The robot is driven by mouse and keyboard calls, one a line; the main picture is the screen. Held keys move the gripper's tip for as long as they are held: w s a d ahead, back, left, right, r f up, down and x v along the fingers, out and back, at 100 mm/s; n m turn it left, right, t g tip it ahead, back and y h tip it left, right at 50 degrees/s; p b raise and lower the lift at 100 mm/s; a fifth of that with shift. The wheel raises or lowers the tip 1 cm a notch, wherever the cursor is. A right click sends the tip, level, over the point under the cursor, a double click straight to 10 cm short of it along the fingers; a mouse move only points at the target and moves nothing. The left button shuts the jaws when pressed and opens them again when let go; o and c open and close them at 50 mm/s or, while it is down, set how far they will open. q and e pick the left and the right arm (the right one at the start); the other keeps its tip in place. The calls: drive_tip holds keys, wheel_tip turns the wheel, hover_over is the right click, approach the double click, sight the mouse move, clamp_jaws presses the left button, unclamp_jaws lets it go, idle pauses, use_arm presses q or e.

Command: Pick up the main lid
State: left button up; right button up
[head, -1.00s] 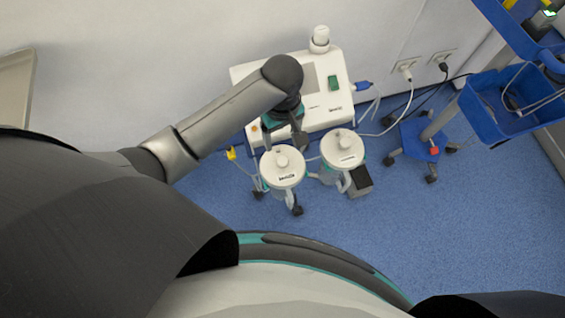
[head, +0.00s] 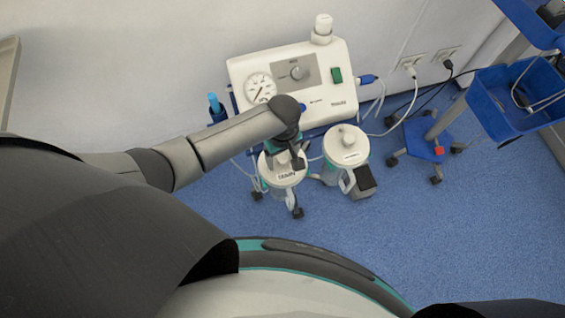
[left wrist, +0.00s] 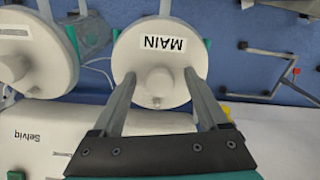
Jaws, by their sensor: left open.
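The main lid (head: 271,178) is a round white lid with a central knob, on the left one of two jars in the head view. In the left wrist view the lid (left wrist: 148,30) reads "MAIN". My left gripper (head: 291,160) is over the lid's back part, partly hiding it. In the left wrist view the gripper (left wrist: 159,75) is open, with one finger on each side of the knob (left wrist: 160,82). I cannot tell whether the fingers touch the lid. My right gripper is not in view.
A second lidded jar (head: 346,146) stands close on the right. Behind is a white suction unit (head: 322,75) with a gauge and knob, against the wall. A blue cart (head: 505,100) stands at the right. Hoses and cables run between them. Blue floor is clear in front.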

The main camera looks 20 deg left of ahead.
use_arm(q)
drive_tip(key=shift+c, duration=0.4)
clamp_jaws()
idle(0.4)
